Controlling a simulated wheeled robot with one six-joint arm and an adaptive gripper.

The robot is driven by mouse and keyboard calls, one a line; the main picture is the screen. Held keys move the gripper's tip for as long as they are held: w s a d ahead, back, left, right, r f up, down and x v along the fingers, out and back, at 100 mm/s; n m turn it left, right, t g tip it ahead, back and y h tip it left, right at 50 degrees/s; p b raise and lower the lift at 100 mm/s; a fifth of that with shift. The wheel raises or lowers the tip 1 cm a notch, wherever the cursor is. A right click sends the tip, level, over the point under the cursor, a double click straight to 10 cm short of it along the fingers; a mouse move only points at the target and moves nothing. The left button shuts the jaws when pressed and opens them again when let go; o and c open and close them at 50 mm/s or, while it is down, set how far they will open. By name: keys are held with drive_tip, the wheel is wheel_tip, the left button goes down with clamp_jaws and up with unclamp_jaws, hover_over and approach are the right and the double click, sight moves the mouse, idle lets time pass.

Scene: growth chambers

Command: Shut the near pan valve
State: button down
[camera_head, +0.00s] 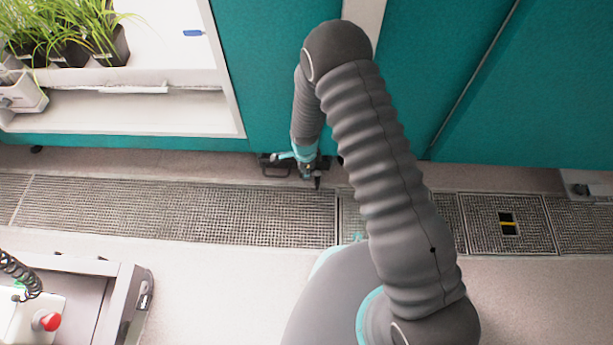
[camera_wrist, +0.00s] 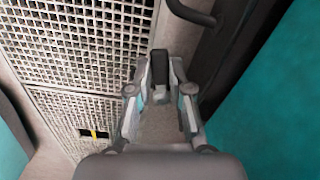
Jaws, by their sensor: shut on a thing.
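My gripper (camera_head: 308,174) is low at the foot of the teal chamber front, above the edge of the floor grating. In the wrist view my gripper (camera_wrist: 160,90) has its two fingers closed on a dark upright piece, which looks like the handle of the near pan valve (camera_wrist: 159,66). In the head view a small dark tip, probably the same valve handle (camera_head: 317,184), shows just below the fingers. The valve's body and pipe are hidden by the gripper, so I cannot tell the handle's exact angle.
A dark curved bar (camera_wrist: 194,12) stands close beside the fingers. Floor grating (camera_head: 180,212) runs along the chamber foot, with a yellow-marked opening (camera_head: 508,224) at right. A grey cart (camera_head: 122,305) with a red button stands at lower left. Potted grass (camera_head: 105,45) sits on the upper-left shelf.

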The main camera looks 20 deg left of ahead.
drive_tip(key=shift+w+a+m+b, duration=0.1)
drive_tip(key=shift+w+m+b, duration=0.2)
drive_tip(key=shift+m, duration=0.35)
drive_tip(key=shift+w+a+m+b, duration=0.1)
drive_tip(key=shift+w+m+b, duration=0.15)
drive_tip(key=shift+m, duration=0.4)
drive_tip(key=c, duration=1.1)
unclamp_jaws()
drive_tip(key=shift+o, duration=0.2)
